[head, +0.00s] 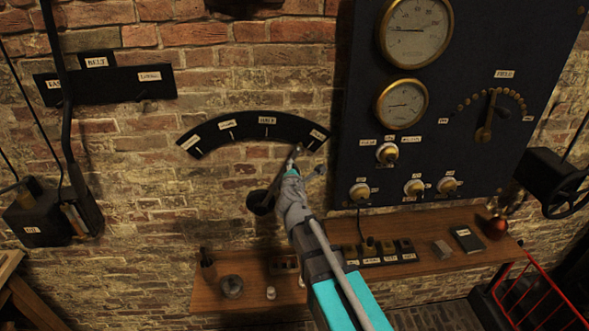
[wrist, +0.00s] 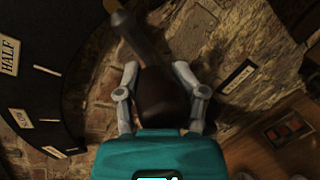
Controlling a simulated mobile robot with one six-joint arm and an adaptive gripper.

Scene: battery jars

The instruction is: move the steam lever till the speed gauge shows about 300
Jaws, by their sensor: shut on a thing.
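The steam lever (head: 260,202) is on the brick wall below a black curved scale (head: 232,135). In the wrist view, its dark brown grip (wrist: 162,97) sits between the two fingers of my gripper (wrist: 165,100), which is shut on it. The lever's grey shaft (wrist: 136,38) runs up and left from the grip. In the head view, my gripper (head: 300,168) hides most of the lever, near the scale's right end, past the HALF label. Two brass-rimmed dials, an upper one (head: 416,30) and a lower one (head: 402,104), are on the dark panel; their figures are too small to read.
The dark panel (head: 350,130) with knobs and a rotary switch (head: 485,132) is right of my gripper. A wooden shelf (head: 235,300) with small items runs below. A black box (head: 40,222) hangs at left. A red railing (head: 540,290) stands at lower right.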

